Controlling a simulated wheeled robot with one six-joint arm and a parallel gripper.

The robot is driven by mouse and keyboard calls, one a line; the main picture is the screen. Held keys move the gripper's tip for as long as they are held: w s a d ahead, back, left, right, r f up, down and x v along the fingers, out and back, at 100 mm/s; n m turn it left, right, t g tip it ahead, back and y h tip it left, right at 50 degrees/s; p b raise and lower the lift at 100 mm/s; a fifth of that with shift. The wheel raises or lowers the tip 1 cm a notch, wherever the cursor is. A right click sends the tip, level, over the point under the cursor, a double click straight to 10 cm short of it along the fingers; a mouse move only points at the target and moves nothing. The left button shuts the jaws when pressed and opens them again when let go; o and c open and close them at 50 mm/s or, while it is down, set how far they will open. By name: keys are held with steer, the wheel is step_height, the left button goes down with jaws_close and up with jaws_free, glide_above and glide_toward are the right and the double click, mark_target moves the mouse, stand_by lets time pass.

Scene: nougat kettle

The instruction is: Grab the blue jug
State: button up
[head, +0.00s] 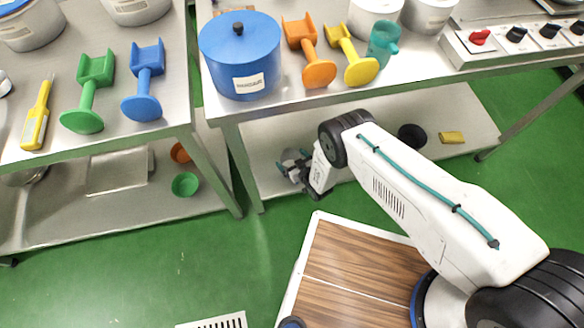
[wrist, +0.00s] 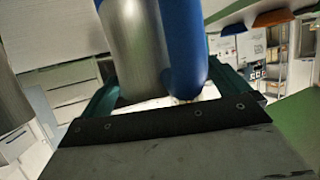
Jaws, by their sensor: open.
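A larger blue lidded pot (head: 240,62) with a white label stands on the same table, farther left. My gripper (head: 294,163) is open, low beside the table's front edge, over the lower shelf. It is well below and left of the jug, apart from it. In the wrist view, a blue rounded form (wrist: 183,45) and a grey metallic one show beyond the fingers; I cannot tell what they are.
Orange (head: 312,55) and yellow (head: 350,58) scoops stand between pot and jug. A control panel with knobs (head: 515,37) is at right. Green (head: 90,92) and blue (head: 145,80) scoops are on the left table (head: 20,75).

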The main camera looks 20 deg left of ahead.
steer(key=c, duration=1.2)
steer(key=shift+c, duration=0.8)
steer(key=shift+r, duration=0.1)
